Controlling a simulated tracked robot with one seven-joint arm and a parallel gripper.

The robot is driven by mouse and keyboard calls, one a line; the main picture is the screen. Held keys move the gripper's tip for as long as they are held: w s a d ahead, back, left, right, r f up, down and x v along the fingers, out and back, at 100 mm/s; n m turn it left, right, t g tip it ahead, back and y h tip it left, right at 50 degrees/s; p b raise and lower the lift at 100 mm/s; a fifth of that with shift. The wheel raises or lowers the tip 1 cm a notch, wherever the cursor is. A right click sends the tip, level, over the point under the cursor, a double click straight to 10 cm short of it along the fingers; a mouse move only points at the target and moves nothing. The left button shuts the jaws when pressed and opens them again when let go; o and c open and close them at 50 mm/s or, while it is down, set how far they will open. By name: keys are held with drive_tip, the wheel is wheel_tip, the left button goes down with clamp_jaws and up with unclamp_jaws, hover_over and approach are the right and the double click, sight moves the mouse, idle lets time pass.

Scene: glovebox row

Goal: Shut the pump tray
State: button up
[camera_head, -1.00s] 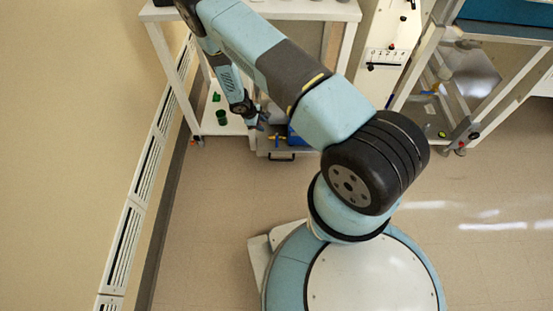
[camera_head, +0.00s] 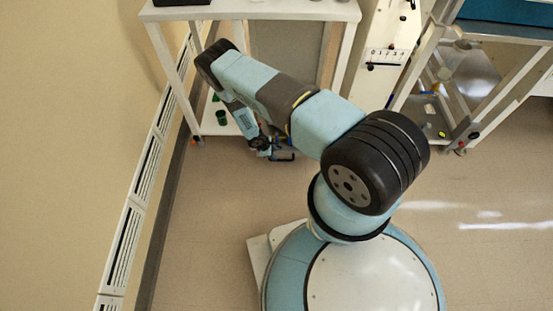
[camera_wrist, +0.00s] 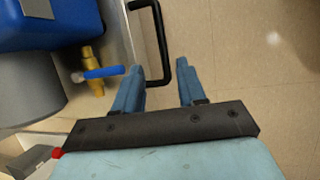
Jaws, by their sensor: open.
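The pump tray (camera_wrist: 125,38) is pulled out low below the white bench and carries a blue pump (camera_wrist: 48,22) with a brass valve and blue lever (camera_wrist: 102,73). Its black handle (camera_wrist: 162,35) stands out from the front edge. In the head view the handle (camera_head: 284,158) shows just right of my gripper (camera_head: 266,151), and my arm hides most of the tray. In the wrist view my gripper (camera_wrist: 159,70) is open. The handle's near end appears between the fingertips; whether they touch it I cannot tell.
The white bench (camera_head: 240,12) has a lower shelf with a green cup (camera_head: 221,117). A metal-framed stand (camera_head: 425,70) is to the right. A wall with white vents (camera_head: 133,225) runs along the left. The floor (camera_head: 205,225) in front of the tray is clear.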

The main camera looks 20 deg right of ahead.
drive_tip(key=x, duration=0.7)
drive_tip(key=shift+f, duration=0.2)
drive_tip(key=shift+c, duration=0.2)
drive_tip(key=shift+w, duration=0.1)
clamp_jaws()
